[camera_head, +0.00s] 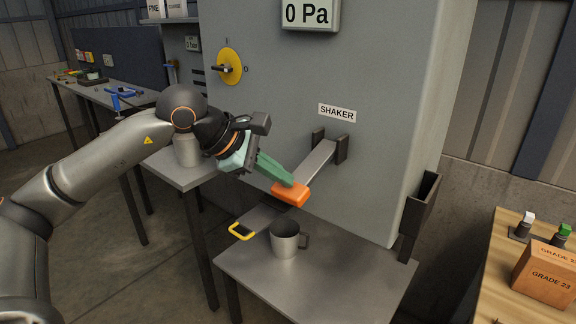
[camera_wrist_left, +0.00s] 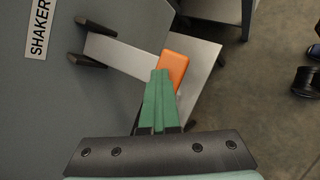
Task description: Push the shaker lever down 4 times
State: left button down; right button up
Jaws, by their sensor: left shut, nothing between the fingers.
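The shaker lever is a grey flat bar (camera_head: 313,170) with an orange end pad (camera_head: 291,194). It comes out of the cabinet between two dark brackets below the SHAKER label (camera_head: 337,112) and slopes down to the left. My left gripper (camera_head: 294,183) is shut and empty, its green fingertips at the top of the orange pad. In the left wrist view the fingertips (camera_wrist_left: 160,77) overlap the pad's near edge (camera_wrist_left: 174,66); they look in contact or very close. My right gripper is not in view.
A metal mug (camera_head: 285,239) stands on the grey table (camera_head: 340,272) under the lever, near a yellow-rimmed handle (camera_head: 241,231). A yellow dial (camera_head: 230,67) is on the cabinet (camera_head: 290,90). A dark holder (camera_head: 421,203) is at its right edge. A GRADE 23 box (camera_head: 546,277) sits far right.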

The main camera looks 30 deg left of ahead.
pick_arm(q)
jog(key=shift+r+p, duration=2.6)
jog(key=shift+r, duration=0.4)
jog(key=shift+r, duration=0.1)
notch_tip(320, 180, up, 5)
jog(key=p, duration=0.4)
jog(key=shift+w, duration=0.1)
dwell(1.0)
